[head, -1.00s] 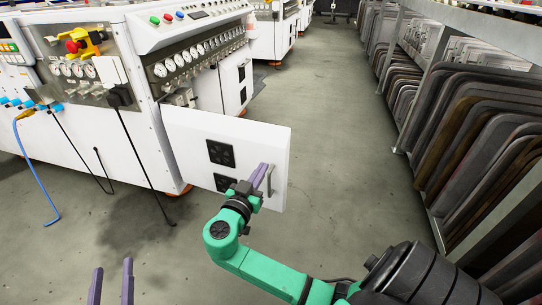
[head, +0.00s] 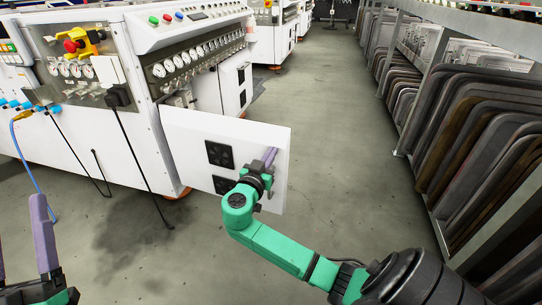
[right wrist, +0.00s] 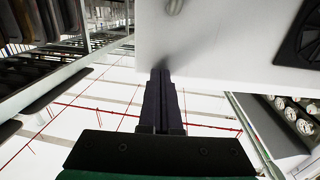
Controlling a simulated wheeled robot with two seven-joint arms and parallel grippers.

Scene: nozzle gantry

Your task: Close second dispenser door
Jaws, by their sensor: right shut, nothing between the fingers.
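The open dispenser door (head: 185,135) is a white panel with two black vents, swung out from the white machine into the aisle. My right gripper (head: 270,154) is shut and empty, in front of the door's outer end. It hides most of the door handle in the head view. In the right wrist view, the closed fingers (right wrist: 161,75) reach the lower edge of the white panel (right wrist: 230,40), with the handle (right wrist: 174,6) at the top; I cannot tell whether they touch. My left gripper (head: 19,220) is open and empty at the lower left, partly cut off.
The white machine (head: 140,150) with gauges (head: 185,62) and buttons stands at left; dark cables and a blue hose (head: 35,170) hang from it. A rack of dark panels (head: 490,120) lines the right. The grey floor (head: 330,130) between is clear.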

